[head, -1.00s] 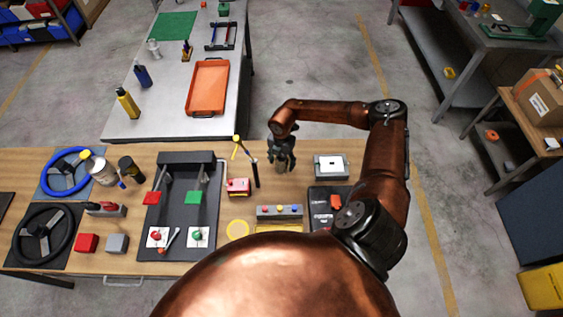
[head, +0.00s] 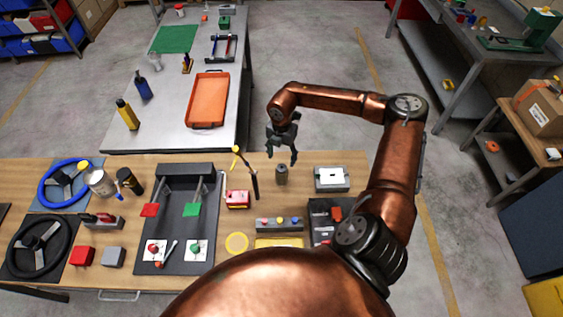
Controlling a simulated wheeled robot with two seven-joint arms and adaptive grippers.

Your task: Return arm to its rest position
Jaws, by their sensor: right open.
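My right arm comes in from the right, bends at the elbow and reaches left over the wooden table. My right gripper (head: 281,160) points down with its fingers apart and nothing between them. A small dark grey cylinder (head: 282,175) stands upright on the table just below the fingertips. The gripper looks clear of it, though the exact height gap is hard to judge. My left gripper is not in view.
Near the gripper stand a white-topped device (head: 331,178), a black post with a yellow lever (head: 248,172), a red box (head: 237,199) and a button panel (head: 279,224). Beyond the wooden table (head: 340,158) is a grey table with an orange tray (head: 208,100). Open floor lies behind the gripper.

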